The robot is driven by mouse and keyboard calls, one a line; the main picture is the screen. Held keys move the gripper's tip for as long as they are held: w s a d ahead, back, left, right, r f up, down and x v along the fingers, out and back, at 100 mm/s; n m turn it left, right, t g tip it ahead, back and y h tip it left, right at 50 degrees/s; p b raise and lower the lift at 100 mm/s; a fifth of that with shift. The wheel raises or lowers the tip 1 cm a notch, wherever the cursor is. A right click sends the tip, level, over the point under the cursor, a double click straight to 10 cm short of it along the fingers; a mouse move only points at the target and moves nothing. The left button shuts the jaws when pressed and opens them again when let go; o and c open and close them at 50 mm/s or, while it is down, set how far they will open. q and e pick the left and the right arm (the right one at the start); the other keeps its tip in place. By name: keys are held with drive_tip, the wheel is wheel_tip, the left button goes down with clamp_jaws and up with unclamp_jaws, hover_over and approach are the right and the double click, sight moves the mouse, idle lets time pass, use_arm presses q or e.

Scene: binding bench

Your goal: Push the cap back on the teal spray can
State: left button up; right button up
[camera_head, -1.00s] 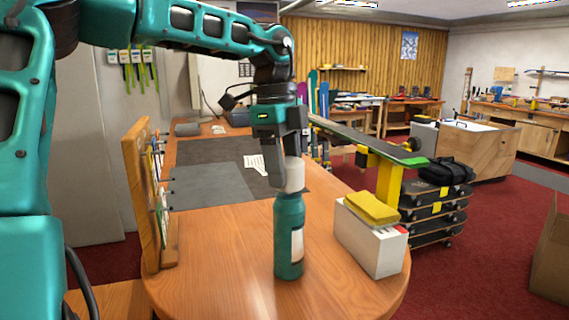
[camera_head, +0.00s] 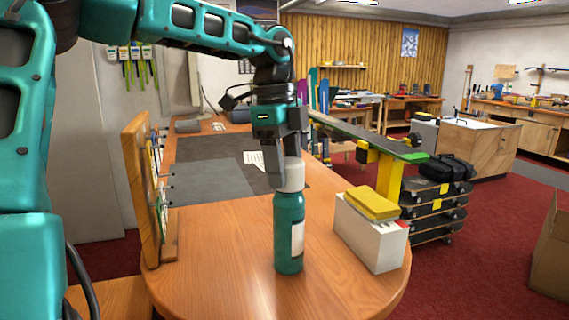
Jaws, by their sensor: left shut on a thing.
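The teal spray can (camera_head: 289,235) stands upright near the front of the wooden table, with a pale label on its right side. The white cap (camera_head: 291,177) is at the can's top, in line with it; I see no clear gap, but cannot tell whether it is fully seated. My left gripper (camera_head: 284,162) comes down from above and is shut on the cap. Its fingers hide part of the cap's upper left side. My right gripper is not in view.
A white box (camera_head: 370,242) with a yellow block (camera_head: 372,203) on it stands right of the can. A wooden tool rack (camera_head: 140,190) stands at the table's left edge. Grey mats (camera_head: 205,180) lie behind. The table (camera_head: 225,250) left of the can is clear.

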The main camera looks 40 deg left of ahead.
use_arm(q)
drive_tip(key=shift+f+b, duration=0.3)
drive_tip(key=shift+f, duration=0.1)
idle(0.4)
drive_tip(key=o, duration=1.4)
drive_tip(key=shift+r, duration=0.1)
drive_tip(key=shift+r+p, duration=3)
drive_tip(key=shift+r, duration=0.45)
clamp_jaws()
